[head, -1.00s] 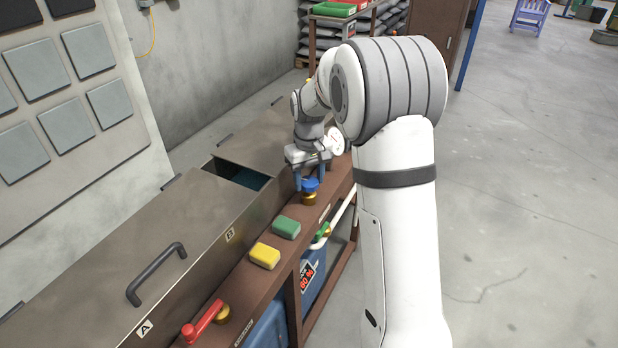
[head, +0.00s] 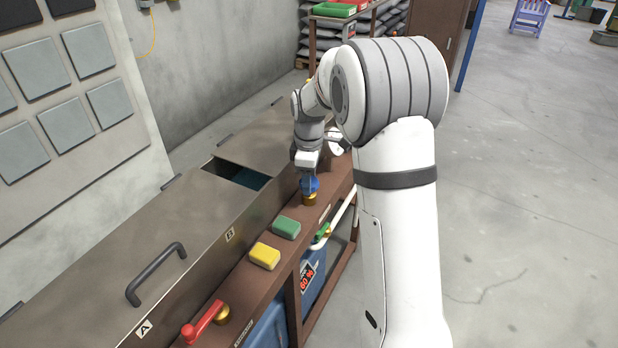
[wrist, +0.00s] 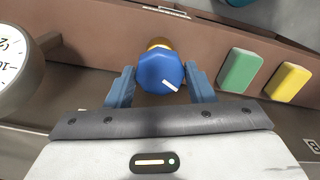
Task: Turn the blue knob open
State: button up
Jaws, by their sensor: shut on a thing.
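The blue knob (wrist: 159,72) is a faceted cap with a white mark pointing to the lower right in the wrist view. It sits on a brass base (head: 310,199) on the brown ledge. In the head view the blue knob (head: 310,185) is partly covered by my gripper (head: 309,180). My gripper (wrist: 161,85) is over the knob from above, with one blue finger on each side, shut on it. The contact faces of the fingers are hard to see.
A red-handled valve (head: 204,322) is nearer. A round dial (wrist: 14,65) stands left in the wrist view. Metal lids (head: 180,235) flank the ledge.

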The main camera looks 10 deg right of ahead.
jog(key=shift+n, duration=0.9)
jog(key=o, duration=1)
jog(key=shift+c, duration=0.2)
notch_tip(320, 180, up, 7)
jog(key=shift+f, duration=0.1)
jog(key=shift+r, duration=0.5)
